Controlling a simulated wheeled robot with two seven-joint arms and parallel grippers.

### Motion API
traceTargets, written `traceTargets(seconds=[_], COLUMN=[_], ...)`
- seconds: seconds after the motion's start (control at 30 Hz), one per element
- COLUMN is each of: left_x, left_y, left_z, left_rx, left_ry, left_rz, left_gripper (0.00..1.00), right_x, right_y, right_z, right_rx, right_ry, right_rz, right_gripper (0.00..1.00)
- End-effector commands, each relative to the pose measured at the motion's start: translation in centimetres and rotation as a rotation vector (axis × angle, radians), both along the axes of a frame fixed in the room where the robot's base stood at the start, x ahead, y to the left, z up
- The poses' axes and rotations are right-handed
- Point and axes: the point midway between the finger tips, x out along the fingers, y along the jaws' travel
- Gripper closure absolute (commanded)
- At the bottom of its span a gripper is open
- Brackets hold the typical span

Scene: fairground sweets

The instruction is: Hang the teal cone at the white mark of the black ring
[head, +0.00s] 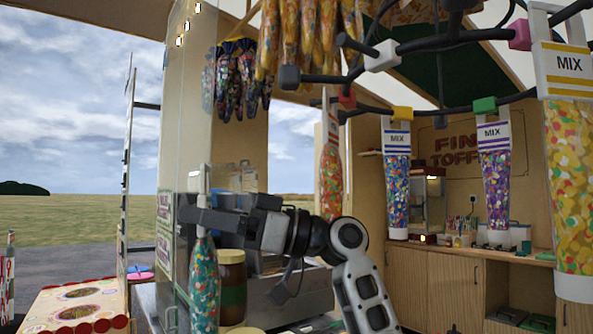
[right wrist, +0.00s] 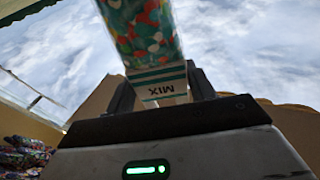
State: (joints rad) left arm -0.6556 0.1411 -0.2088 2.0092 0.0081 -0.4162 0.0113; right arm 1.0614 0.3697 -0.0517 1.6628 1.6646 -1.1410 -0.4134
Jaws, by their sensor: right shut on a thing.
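The teal cone (head: 204,285) is a clear bag of mixed sweets that hangs point-up from my right gripper (head: 197,209) at the lower left of the head view. That gripper is shut on its white header card; the right wrist view shows the card with teal stripes and MIX (right wrist: 160,87) between the fingers. The black ring (head: 440,42) spans the upper right, with several stub arms. Its white mark (head: 382,56) is a block at the upper middle, up and right of my gripper, and I see no cone hanging right at it. My left gripper is not in view.
Cones hang by other marks: a yellow-striped one (head: 570,180) at right, a blue one (head: 397,185), a purple one (head: 495,185) and an orange one (head: 331,180). Bunched bags (head: 300,35) hang above. A brown jar (head: 232,285) stands just right of the teal cone.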

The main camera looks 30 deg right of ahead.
Motion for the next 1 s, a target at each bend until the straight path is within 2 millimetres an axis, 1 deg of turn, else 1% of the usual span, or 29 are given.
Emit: traceTargets(seconds=[0.03, 0.07, 0.1, 0.17, 0.2, 0.23, 0.3, 0.4, 0.5, 0.6, 0.7, 1.0], left_x=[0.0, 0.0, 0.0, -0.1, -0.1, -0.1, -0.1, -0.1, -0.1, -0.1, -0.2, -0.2], left_y=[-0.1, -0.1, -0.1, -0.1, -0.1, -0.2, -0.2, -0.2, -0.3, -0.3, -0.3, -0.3], left_z=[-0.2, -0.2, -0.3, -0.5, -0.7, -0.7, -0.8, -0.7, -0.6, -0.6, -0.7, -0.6], left_rx=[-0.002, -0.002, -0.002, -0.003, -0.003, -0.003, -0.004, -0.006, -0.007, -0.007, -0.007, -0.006], left_ry=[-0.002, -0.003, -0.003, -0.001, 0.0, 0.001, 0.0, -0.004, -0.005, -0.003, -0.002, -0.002], left_rz=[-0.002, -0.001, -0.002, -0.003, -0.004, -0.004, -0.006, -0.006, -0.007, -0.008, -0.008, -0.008], left_gripper=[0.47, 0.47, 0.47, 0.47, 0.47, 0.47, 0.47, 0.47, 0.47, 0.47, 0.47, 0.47], right_x=[-1.5, -2.4, -3.8, -6.1, -7.9, -9.2, -12.1, -15.2, -17.2, -18.2, -18.6, -18.5], right_y=[-0.1, -0.2, -0.3, -0.6, -0.9, -1.1, -1.6, -2.2, -2.6, -2.8, -3.0, -3.9], right_z=[2.2, 3.4, 4.9, 7.1, 8.5, 9.4, 11.2, 12.8, 13.6, 14.0, 14.2, 14.2], right_rx=[0.001, 0.001, 0.001, 0.001, -0.001, -0.002, -0.003, -0.001, -0.001, -0.001, 0.0, 0.003], right_ry=[-0.01, -0.01, -0.011, -0.011, -0.013, -0.012, -0.01, -0.005, -0.002, 0.0, 0.003, 0.003], right_rz=[0.053, 0.087, 0.131, 0.197, 0.242, 0.273, 0.337, 0.401, 0.437, 0.455, 0.462, 0.461], right_gripper=[0.66, 0.66, 0.66, 0.66, 0.66, 0.66, 0.66, 0.66, 0.66, 0.66, 0.66, 0.66])
